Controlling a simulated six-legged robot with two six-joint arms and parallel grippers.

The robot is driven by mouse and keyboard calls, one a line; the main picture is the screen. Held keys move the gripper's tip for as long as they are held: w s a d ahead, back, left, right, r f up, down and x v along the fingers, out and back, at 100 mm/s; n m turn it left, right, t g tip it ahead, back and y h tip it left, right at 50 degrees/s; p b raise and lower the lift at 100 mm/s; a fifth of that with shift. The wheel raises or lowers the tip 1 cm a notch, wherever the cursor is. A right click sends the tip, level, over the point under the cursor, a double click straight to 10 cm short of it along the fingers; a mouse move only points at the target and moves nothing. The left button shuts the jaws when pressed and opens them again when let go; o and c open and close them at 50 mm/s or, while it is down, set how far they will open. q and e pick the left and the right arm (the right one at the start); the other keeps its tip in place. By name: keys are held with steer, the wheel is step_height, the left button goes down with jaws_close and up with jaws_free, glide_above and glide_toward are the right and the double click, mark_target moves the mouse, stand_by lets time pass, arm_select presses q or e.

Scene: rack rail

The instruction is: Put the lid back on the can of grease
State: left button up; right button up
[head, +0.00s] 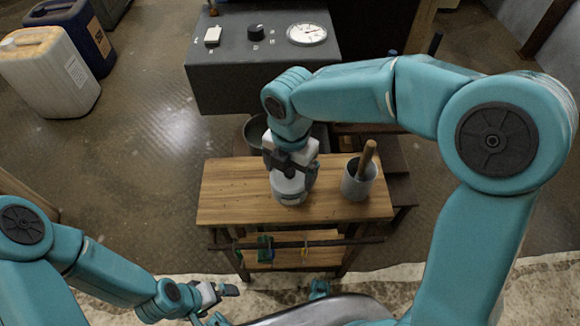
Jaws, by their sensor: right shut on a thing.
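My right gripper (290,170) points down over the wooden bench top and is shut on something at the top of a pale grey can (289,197). What it holds looks like the lid, but the gripper hides most of it. I cannot tell whether the lid is seated on the can or just above it. The can stands upright near the middle of the bench's front half. My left gripper (222,292) is low at the front left, apart from the bench, and its jaws are too small to read.
A grey pot (358,181) with a wooden handle in it stands right of the can on the bench (235,188). A dark bowl (257,131) shows behind my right gripper. A dark control box (262,80) stands behind. Bare wood lies left of the can. A rail with clips runs along the front.

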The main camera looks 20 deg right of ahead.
stand_by(0.3)
steer(key=o, duration=0.7)
steer(key=shift+o, duration=0.2)
step_height(320, 180, up, 7)
steer(key=p, duration=0.7)
jaws_close()
steer(key=shift+f, duration=0.25)
stand_by(1.2)
